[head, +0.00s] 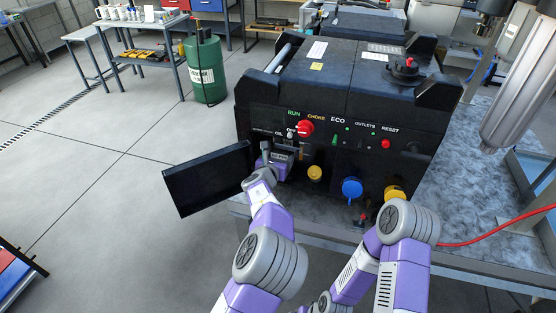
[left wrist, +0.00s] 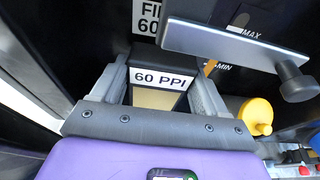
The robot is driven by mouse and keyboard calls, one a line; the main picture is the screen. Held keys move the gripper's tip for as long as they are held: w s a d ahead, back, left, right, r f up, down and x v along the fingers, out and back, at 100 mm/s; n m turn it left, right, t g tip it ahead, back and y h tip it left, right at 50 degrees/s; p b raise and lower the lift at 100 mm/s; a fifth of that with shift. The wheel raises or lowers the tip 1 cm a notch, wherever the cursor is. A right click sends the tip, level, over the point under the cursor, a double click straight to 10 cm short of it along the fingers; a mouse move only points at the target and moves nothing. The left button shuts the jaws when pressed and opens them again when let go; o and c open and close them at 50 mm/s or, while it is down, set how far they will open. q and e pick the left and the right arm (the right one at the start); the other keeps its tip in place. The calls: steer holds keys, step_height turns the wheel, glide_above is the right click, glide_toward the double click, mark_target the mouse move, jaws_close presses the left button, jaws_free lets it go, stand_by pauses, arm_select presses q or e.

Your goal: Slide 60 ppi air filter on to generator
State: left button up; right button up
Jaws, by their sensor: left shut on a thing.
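The 60 ppi air filter shows in the left wrist view as a block (left wrist: 160,98) with a white "60 PPI" label and a tan face. My left gripper (left wrist: 158,88) is shut on it, one finger on each side. In the head view my left gripper (head: 275,163) is at the lower left of the front of the black generator (head: 345,90), beside an open black door panel (head: 208,180). The filter is at the generator's front, below a partly hidden label reading "60" (left wrist: 148,22). How deep it sits I cannot tell. My right gripper is not in view.
The generator front carries a red choke knob (head: 305,128), a blue cap (head: 352,187) and yellow caps. A red cable (head: 480,238) lies on the bench (head: 465,200).

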arm_select(q)
steer(key=o, duration=1.1)
